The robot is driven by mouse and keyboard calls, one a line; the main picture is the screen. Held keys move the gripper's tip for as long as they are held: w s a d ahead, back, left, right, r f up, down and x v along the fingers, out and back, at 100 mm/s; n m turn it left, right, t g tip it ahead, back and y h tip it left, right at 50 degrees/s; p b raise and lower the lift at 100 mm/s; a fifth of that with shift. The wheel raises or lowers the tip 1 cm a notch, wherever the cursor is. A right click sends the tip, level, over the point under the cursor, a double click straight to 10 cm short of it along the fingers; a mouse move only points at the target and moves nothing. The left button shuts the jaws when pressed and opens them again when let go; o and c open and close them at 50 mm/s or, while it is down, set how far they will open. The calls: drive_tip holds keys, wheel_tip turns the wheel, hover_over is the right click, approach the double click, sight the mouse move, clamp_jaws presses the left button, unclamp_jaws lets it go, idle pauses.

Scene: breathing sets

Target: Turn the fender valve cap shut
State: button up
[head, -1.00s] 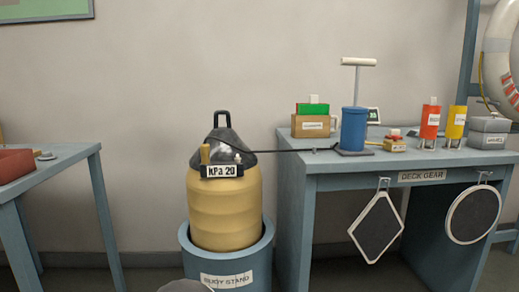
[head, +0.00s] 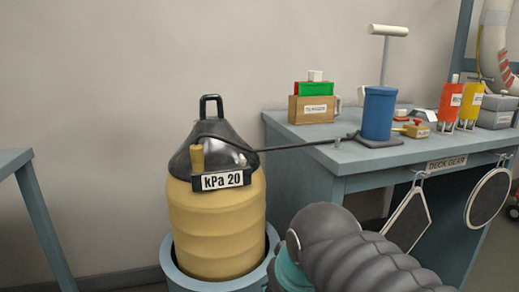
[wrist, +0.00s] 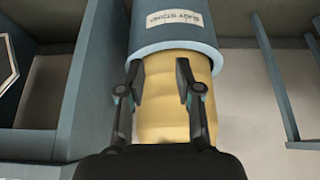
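The fender (head: 217,225) is a ribbed yellow body with a black top and handle, upright in the blue buoy stand (head: 168,262). A brass-coloured upright peg (head: 197,158) stands on its shoulder, left above the gauge (head: 221,180) reading "kPa 20". A small pale fitting shows where the black hose (head: 305,144) meets the top. I cannot tell for certain which part is the valve cap. In the wrist view my gripper (wrist: 160,72) is open and empty, its fingers in front of the yellow fender body (wrist: 162,105). The cap is not visible there.
The hose runs to a blue pump (head: 379,114) on the deck gear table (head: 350,160). A labelled box (head: 312,109) and orange and yellow canisters stand there too. My arm fills the lower right of the head view. Another table (head: 14,161) is at left.

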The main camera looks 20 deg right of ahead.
drive_tip(key=w+r, duration=1.2)
drive_tip(key=r, duration=0.4)
drive_tip(key=g+b, duration=0.1)
approach(242, 156)
drive_tip(key=b+x, duration=0.5)
drive_tip(key=x, duration=0.4)
clamp_jaws()
